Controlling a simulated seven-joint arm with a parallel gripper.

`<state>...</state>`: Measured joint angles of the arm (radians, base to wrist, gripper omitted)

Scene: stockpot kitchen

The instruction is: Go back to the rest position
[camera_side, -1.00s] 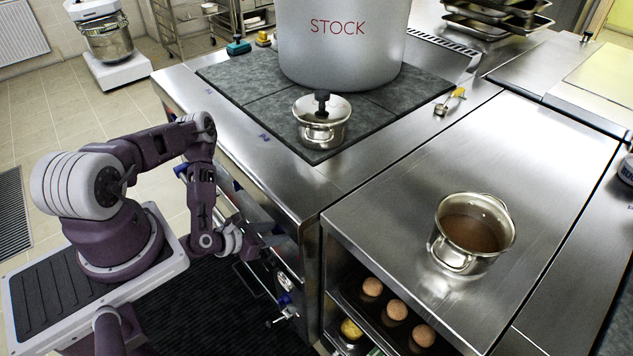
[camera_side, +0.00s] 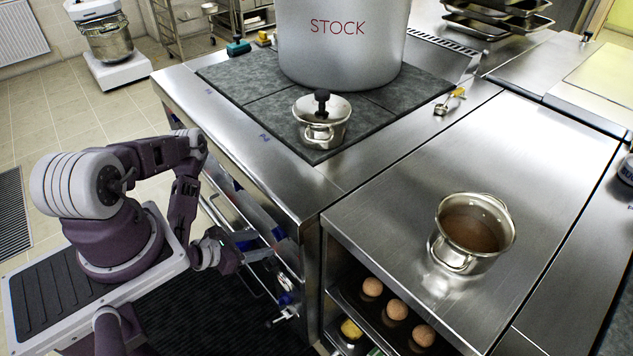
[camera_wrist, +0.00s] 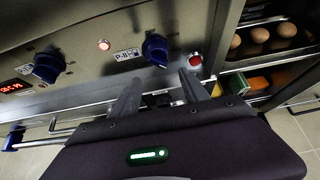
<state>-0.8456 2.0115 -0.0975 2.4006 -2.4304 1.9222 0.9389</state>
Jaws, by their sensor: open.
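My gripper (camera_side: 258,250) hangs low in front of the stove's front panel in the side view, on the left below the counter top. In the wrist view its two dark fingers are spread apart, with nothing held between them (camera_wrist: 161,92). My arm is bent, with the forearm hanging down beside the stove. The wrist view faces the stove's front panel, with a blue knob (camera_wrist: 155,50), a second blue knob (camera_wrist: 48,66) and a red button (camera_wrist: 195,61).
A rail (camera_wrist: 40,142) runs along the stove front, close to my gripper. A large stockpot (camera_side: 345,55) and a small lidded pot (camera_side: 321,132) stand on the cooktop. An open pot of brown liquid (camera_side: 450,248) stands on the right counter. Eggs (camera_side: 396,309) sit on the shelf below.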

